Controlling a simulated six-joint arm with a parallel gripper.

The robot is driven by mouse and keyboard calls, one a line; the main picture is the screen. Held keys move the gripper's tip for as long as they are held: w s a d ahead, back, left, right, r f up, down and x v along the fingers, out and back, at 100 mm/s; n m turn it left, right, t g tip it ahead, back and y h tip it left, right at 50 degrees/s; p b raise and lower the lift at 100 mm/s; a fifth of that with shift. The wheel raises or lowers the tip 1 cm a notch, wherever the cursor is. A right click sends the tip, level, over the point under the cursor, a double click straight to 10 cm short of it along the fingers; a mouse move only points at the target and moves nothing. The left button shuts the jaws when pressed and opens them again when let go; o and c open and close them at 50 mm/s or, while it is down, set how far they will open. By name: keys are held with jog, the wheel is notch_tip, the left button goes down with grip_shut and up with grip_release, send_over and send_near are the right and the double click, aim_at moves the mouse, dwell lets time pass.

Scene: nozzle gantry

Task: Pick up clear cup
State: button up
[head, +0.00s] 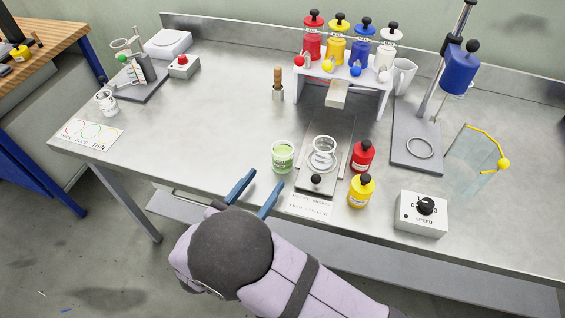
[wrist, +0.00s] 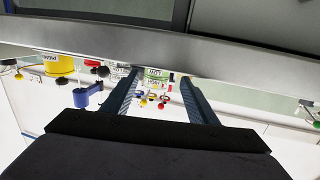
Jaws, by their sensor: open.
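A clear cup (head: 323,153) stands upright on the grey sliding plate (head: 340,129) under the bottle rack, near the front of the bench. A cup of green contents (head: 282,156) stands just left of it. Another clear cup (head: 106,102) stands at the far left. My gripper (head: 266,178) is open and empty at the bench's front edge, in front of the green cup and apart from the clear cup. In the wrist view, labelled containers show small beyond the open fingers (wrist: 158,76); I cannot tell for sure which are which.
A red bottle (head: 362,157) and a yellow bottle (head: 361,191) stand right of the plate. The rack (head: 344,73) holds several bottles behind. A speed box (head: 422,213) and a clear vessel (head: 473,167) are at right.

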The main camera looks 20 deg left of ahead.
aim_at(277, 166)
jog(key=shift+d, duration=0.15)
jog(key=shift+w, duration=0.15)
jog(key=shift+p+x, duration=1.3)
jog(key=shift+x, duration=2.15)
jog(key=shift+d+r, duration=0.1)
jog(key=shift+r, duration=0.05)
jog(key=c, duration=1)
